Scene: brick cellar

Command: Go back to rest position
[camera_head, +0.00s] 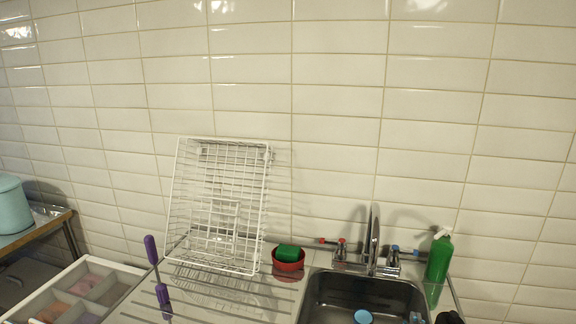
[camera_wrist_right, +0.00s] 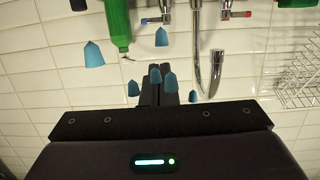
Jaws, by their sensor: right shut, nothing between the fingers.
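My right gripper (camera_wrist_right: 162,78) shows in the right wrist view, with its dark fingers closed together, blue tips at their ends and nothing held. That view is upside down and looks toward the tiled wall, with the sink tap and green bottle beyond the gripper. In the head view only small dark and blue parts show at the bottom right edge, by the sink and green bottle; I cannot tell clearly which are the gripper. My left gripper is not in view.
The sink (camera_head: 330,290), tap (camera_head: 373,240) and green bottle (camera_head: 438,258) stand at right. A white wire rack (camera_head: 220,205) leans on the wall, beside a red bowl (camera_head: 288,268) with a green sponge (camera_head: 288,253). Purple handles (camera_head: 152,250) and a divided tray (camera_head: 135,270) are at left.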

